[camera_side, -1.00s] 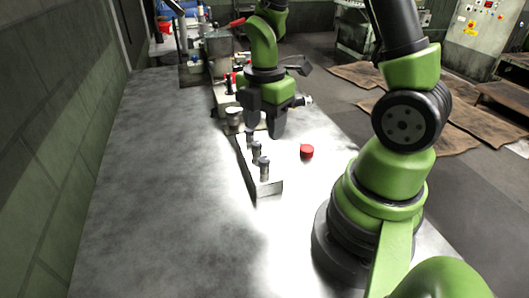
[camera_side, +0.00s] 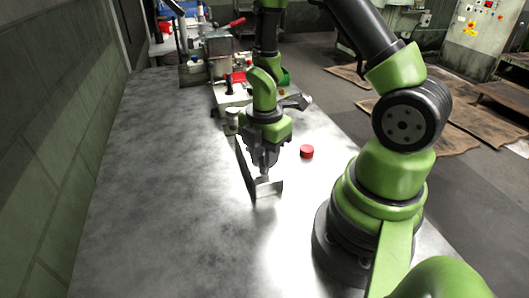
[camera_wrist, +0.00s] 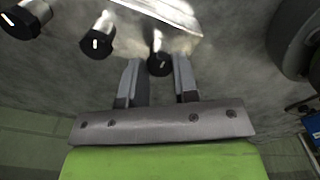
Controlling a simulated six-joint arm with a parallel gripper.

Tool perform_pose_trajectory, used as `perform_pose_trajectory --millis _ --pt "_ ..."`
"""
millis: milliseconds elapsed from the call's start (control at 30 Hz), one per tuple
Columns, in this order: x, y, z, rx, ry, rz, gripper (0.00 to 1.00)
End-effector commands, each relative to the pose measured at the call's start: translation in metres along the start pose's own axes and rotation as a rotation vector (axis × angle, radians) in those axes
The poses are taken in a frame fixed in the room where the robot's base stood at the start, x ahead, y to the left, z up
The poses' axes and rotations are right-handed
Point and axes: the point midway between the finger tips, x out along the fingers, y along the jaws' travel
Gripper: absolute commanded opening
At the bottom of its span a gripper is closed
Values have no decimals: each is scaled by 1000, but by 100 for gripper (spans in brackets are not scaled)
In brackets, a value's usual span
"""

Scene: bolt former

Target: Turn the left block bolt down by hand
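My gripper (camera_side: 265,158) is low over the near end of a narrow metal rack (camera_side: 268,189). In the wrist view its two fingers (camera_wrist: 158,78) are apart, on either side of the black cap of one upright cylindrical piece (camera_wrist: 159,65). I cannot tell whether they touch it. Two similar black-capped pieces with white marks, one in the middle (camera_wrist: 98,42) and one at the far left (camera_wrist: 22,20), stand beside it. Farther back in the side view is a pale block fixture (camera_side: 236,98) with a black knob. I cannot make out the left block bolt for certain.
A red round cap (camera_side: 307,152) lies on the metal table (camera_side: 160,190) right of the rack. A silver-topped cylinder (camera_side: 232,116) stands at the rack's far end. More machine parts (camera_side: 215,50) stand at the back. The table left of the rack is clear.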

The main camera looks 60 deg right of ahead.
Motion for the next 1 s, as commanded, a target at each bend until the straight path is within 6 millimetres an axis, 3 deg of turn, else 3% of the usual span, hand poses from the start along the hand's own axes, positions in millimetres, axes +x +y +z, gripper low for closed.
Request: perform_pose_trajectory --millis 33,100,567,1000 --pt "0 0 0 0 0 0 17" --pt "0 0 0 0 0 0 2" --pt "0 0 0 94 0 0 2" --pt "0 0 0 470 0 0 2"
